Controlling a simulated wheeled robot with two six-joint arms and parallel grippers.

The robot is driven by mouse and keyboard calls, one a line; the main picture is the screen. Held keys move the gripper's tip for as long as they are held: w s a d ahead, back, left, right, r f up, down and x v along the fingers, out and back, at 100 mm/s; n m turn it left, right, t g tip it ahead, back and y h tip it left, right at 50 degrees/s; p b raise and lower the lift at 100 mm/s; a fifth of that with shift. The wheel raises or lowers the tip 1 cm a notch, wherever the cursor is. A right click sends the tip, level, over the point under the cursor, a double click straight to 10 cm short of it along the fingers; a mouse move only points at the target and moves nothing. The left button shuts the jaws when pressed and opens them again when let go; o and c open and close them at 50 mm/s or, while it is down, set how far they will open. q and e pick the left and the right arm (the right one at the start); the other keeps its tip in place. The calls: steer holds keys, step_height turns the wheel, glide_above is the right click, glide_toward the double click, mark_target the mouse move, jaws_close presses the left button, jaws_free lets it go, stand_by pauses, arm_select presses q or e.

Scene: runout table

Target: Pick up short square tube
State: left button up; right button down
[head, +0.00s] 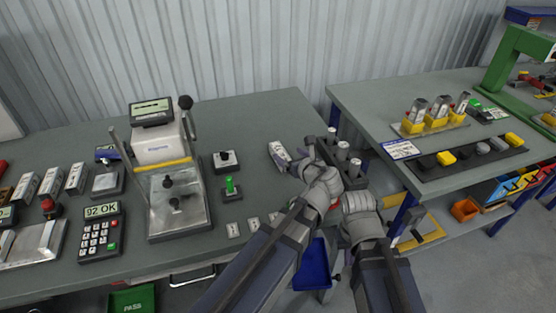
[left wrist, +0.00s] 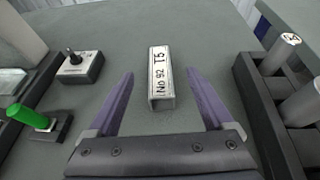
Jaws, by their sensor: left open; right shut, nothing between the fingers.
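In the left wrist view the two purple fingers are open, one on each side of the tube with a gap to each. My right gripper (head: 360,200) is at the table's right edge, shut, with its fingertips mostly hidden.
A black rack (head: 345,160) with upright pale cylinders stands right of the tube. A small box with a black knob (head: 224,160) and a green-handled switch (head: 230,187) stand to the left. A press-like gauge (head: 170,180) is further left. The table behind the tube is clear.

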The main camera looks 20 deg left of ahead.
mark_target(285, 158)
arm_select(q)
steer(key=f, duration=0.1)
steer(key=f+b, duration=0.2)
steer(key=shift+w+a+f, duration=0.1)
steer(key=shift+w+a, duration=0.25)
steer(key=shift+w, duration=0.05)
arm_select(e)
steer(key=f, duration=0.3)
steer(key=shift+w+a+f, duration=0.1)
steer(key=shift+w+a, duration=0.2)
steer(key=shift+w, duration=0.1)
arm_select(q)
steer(key=shift+w, duration=0.1)
steer(key=shift+b+x, duration=0.6)
steer(key=shift+x, duration=0.65)
arm_select(e)
steer(key=shift+f, duration=0.45)
arm_select(q)
steer(key=shift+b+x, duration=0.8)
steer(key=shift+x, duration=1.8)
arm_select(e)
steer(key=shift+f, duration=0.8)
arm_select(q)
steer(key=shift+a, duration=0.15)
steer(key=shift+r, duration=0.25)
jaws_close()
